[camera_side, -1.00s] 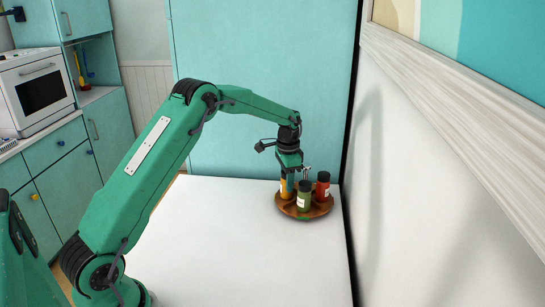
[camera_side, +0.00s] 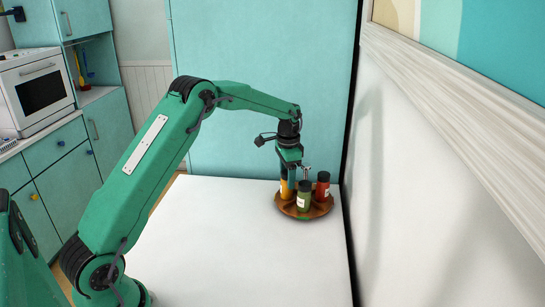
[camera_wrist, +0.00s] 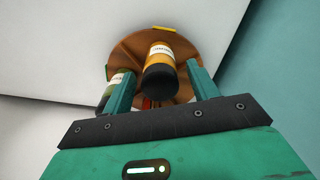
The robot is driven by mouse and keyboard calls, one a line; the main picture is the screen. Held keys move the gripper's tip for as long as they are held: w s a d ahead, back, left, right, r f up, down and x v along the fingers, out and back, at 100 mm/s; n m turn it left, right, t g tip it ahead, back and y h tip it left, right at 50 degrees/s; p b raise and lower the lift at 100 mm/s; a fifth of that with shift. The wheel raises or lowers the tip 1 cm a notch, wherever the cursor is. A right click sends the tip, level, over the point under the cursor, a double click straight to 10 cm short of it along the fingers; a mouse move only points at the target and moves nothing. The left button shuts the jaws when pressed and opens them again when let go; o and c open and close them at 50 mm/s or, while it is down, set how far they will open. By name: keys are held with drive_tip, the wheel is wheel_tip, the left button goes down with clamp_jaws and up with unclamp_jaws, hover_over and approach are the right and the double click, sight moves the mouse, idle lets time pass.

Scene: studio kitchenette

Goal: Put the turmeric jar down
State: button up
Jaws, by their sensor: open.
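The turmeric jar (camera_side: 286,190), yellow with a dark lid, stands upright on a round wooden tray (camera_side: 319,212). In the side view it is partly hidden by a finger of my gripper (camera_side: 297,174) and by the green jar. In the wrist view the yellow jar (camera_wrist: 160,55) with its black lid lies between the two fingers of my open gripper (camera_wrist: 160,70). Gaps show on both sides of the jar. The tray's rim (camera_wrist: 197,48) shows around it.
A green jar (camera_side: 304,200) and a red jar (camera_side: 323,190) stand close by on the same tray. The white wall (camera_side: 400,200) is just right of the tray. The white tabletop (camera_side: 220,240) is clear to the left.

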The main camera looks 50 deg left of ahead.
wheel_tip(320, 180, up, 10)
drive_tip(key=shift+r, duration=0.1)
idle(0.4)
idle(0.5)
drive_tip(key=s+d+r+n+t, duration=0.1)
drive_tip(key=s+d+r+t, duration=0.1)
drive_tip(key=s+d+r, duration=0.5)
drive_tip(key=s+d+r+n+t, duration=0.1)
drive_tip(key=s+d+r, duration=0.1)
drive_tip(key=s+r, duration=0.5)
drive_tip(key=s+d+f+n+t, duration=0.1)
drive_tip(key=s+d+f, duration=0.1)
drive_tip(key=s, duration=0.8)
drive_tip(key=s+d+f+n+t, duration=0.1)
drive_tip(key=s+d+f, duration=0.2)
drive_tip(key=s, duration=0.6)
wheel_tip(320, 180, down, 2)
drive_tip(key=shift+s+f+n+t, duration=0.2)
drive_tip(key=shift+s+n+t, duration=0.1)
drive_tip(key=shift+s, duration=0.05)
